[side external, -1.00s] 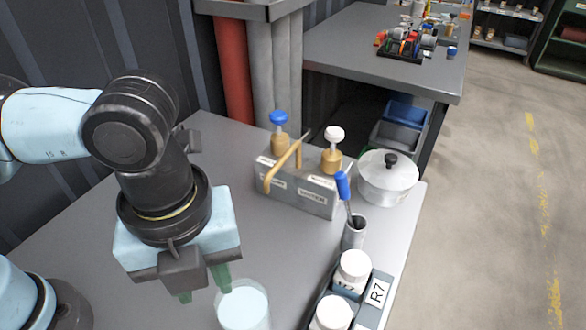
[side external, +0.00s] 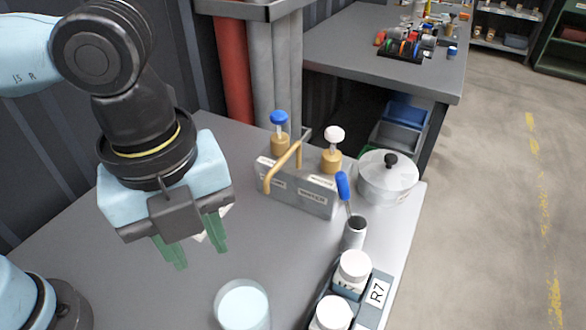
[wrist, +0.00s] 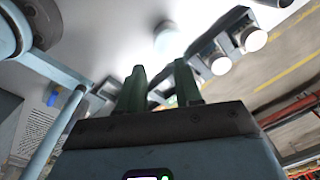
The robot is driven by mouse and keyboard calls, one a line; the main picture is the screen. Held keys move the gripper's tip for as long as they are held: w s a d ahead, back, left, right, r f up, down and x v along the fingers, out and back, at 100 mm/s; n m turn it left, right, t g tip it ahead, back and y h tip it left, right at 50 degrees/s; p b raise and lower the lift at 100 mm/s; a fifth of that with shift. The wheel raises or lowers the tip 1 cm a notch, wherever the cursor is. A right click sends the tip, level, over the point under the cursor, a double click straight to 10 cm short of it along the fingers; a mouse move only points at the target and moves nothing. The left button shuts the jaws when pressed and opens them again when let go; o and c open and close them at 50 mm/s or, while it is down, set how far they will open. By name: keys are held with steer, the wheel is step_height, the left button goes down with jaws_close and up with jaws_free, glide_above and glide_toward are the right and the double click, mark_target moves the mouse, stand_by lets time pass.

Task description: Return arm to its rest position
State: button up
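My gripper (side external: 197,245) hangs above the left part of the grey table (side external: 75,235) in the side view. Its two green fingers are apart, with nothing seen between them. The fingers also show in the wrist view (wrist: 158,85), spread and empty. A glass container with pale contents (side external: 243,306) stands on the table, to the right of and below my gripper in the picture, apart from it.
Red and grey pipes (side external: 234,70) rise behind.

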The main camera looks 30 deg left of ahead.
steer(key=w+a+f+n+t, duration=0.1)
steer(key=w+a+n+t, duration=0.1)
steer(key=a+n, duration=0.5)
steer(key=w+a+f+n+t, duration=0.2)
steer(key=w+a+n, duration=0.3)
steer(key=a+n, duration=0.3)
steer(key=w+a+f+n+t, duration=0.2)
steer(key=w+a+n, duration=0.2)
steer(key=a+n, duration=0.4)
steer(key=shift+w+a+n+t, duration=0.25)
steer(key=shift+n+t, duration=0.15)
steer(key=shift+n, duration=0.6)
